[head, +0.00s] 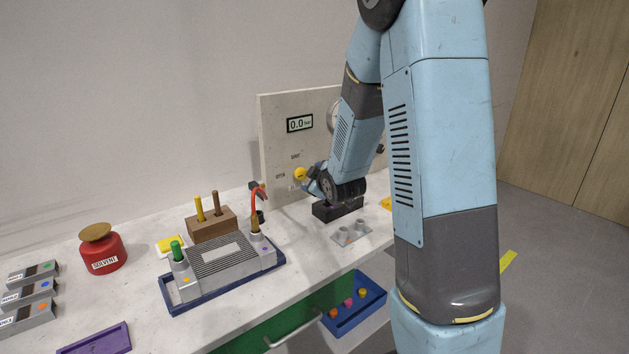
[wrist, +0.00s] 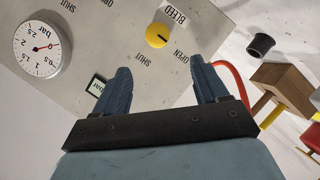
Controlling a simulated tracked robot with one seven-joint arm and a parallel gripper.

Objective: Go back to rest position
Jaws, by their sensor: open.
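My gripper (wrist: 162,76) is open, with its two dark blue fingers apart and nothing seen between them in the wrist view. In the head view my gripper (head: 309,182) is close to the pale upright panel (head: 277,128), beside a yellow knob (head: 300,174). In the wrist view the yellow knob (wrist: 157,35), by the word BLEED, lies beyond the fingertips, apart from them. My arm hides the right part of the panel in the head view.
The panel has a 0.0 bar display (head: 299,123) and a gauge (wrist: 37,48). A red hose (head: 257,194), a wooden block (head: 212,224), a grey ribbed unit in a blue tray (head: 277,271) and a red solvent can (head: 103,252) stand on the bench. The front left bench surface is partly clear.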

